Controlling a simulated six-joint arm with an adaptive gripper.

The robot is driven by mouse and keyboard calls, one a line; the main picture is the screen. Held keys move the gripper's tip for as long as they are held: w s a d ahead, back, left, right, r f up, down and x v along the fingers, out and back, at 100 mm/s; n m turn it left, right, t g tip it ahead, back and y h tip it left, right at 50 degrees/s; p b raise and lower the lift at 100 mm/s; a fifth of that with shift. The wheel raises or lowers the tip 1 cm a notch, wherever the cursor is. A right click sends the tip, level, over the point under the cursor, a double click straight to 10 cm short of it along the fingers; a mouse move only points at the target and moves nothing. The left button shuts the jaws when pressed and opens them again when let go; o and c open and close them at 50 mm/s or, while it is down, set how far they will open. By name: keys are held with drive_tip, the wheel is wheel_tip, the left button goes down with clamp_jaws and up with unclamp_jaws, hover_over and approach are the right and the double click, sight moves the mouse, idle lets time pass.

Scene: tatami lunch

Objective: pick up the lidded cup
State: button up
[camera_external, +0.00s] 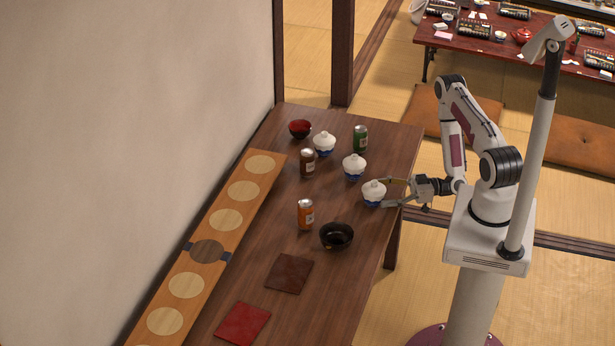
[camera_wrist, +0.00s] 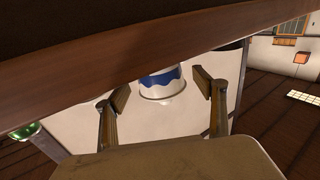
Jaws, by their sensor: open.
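Three white lidded cups with blue lower parts stand on the dark wooden table: a far one (camera_external: 324,144), a middle one (camera_external: 354,167) and a near one (camera_external: 373,194) close to the table's right edge. My gripper (camera_external: 389,192) is open at the right side of the near cup, with its fingers spread toward either side of it. In the wrist view, a white cup with a blue wavy band (camera_wrist: 160,84) shows between and beyond the open fingertips (camera_wrist: 162,91). Its upper part is cut off by a brown wooden band. I cannot tell whether a finger touches it.
The table (camera_external: 350,285) also holds a green can (camera_external: 360,139), a brown can (camera_external: 307,163), an orange can (camera_external: 306,214), a black bowl (camera_external: 337,236) and a red bowl (camera_external: 300,129). Dark (camera_external: 289,274) and red (camera_external: 242,323) squares lie nearer. A long board (camera_external: 207,251) runs along the left.

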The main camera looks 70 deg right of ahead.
sight(374, 194)
drive_tip(key=shift+x, duration=1.75)
drive_tip(key=c, duration=1.3)
